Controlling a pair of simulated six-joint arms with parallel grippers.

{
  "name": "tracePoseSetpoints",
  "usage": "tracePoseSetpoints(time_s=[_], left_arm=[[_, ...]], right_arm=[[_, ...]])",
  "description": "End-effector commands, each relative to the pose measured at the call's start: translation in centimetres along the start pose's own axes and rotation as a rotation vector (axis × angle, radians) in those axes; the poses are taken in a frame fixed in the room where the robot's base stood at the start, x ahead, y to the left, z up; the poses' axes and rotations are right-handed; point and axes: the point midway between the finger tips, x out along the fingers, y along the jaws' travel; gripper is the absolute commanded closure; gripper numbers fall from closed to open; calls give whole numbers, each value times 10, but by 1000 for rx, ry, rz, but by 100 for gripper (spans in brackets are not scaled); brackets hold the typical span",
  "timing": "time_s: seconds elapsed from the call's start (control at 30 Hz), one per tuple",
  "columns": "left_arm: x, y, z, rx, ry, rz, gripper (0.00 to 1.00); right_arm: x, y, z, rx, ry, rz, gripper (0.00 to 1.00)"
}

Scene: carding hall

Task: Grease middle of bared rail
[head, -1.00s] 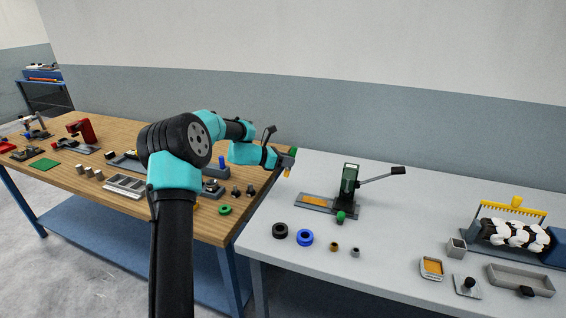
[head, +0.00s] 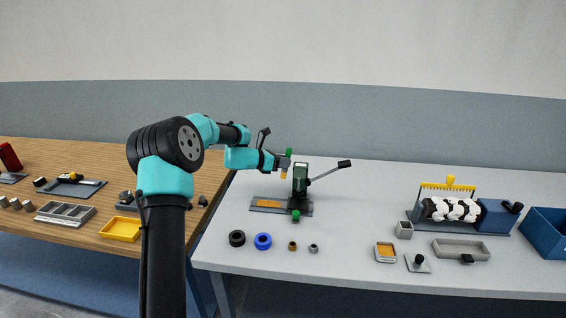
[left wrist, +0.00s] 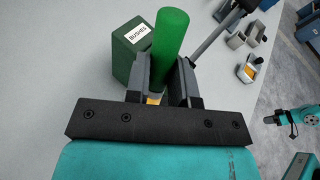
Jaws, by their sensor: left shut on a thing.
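My left gripper (head: 284,165) is shut on a green-handled tool (head: 289,152) with an orange-yellow lower end, held upright above the grey bench. In the left wrist view its green handle (left wrist: 172,32) stands between the fingers, its lower end mostly hidden. The gripper is just left of a dark green press-like device (head: 300,178), labelled "BUSHES" in the left wrist view. A grey plate with an orange strip (head: 268,204) lies below. I cannot tell which part is the bared rail. A teal and black arm part (left wrist: 292,116), likely my right arm, shows far right; its jaws are unclear.
A lever (head: 330,171) sticks out right from the green device. Black and blue rings (head: 263,241) and small bushes lie in front. A roller unit with a yellow comb (head: 447,186), a grey tray (head: 462,249) and a blue bin (head: 543,232) stand right. A wooden bench is left.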

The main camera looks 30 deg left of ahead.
Motion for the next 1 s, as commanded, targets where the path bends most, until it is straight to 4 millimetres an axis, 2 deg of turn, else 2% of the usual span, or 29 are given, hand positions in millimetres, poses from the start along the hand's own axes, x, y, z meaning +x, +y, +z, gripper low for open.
tracePoseSetpoints(time_s=[0.6,1.0], left_arm=[[14,7,-44,0,1,0,100],[15,8,-46,0,0,0,100]], right_arm=[[0,0,0,0,0,0,100],[0,0,0,0,0,0,100]])
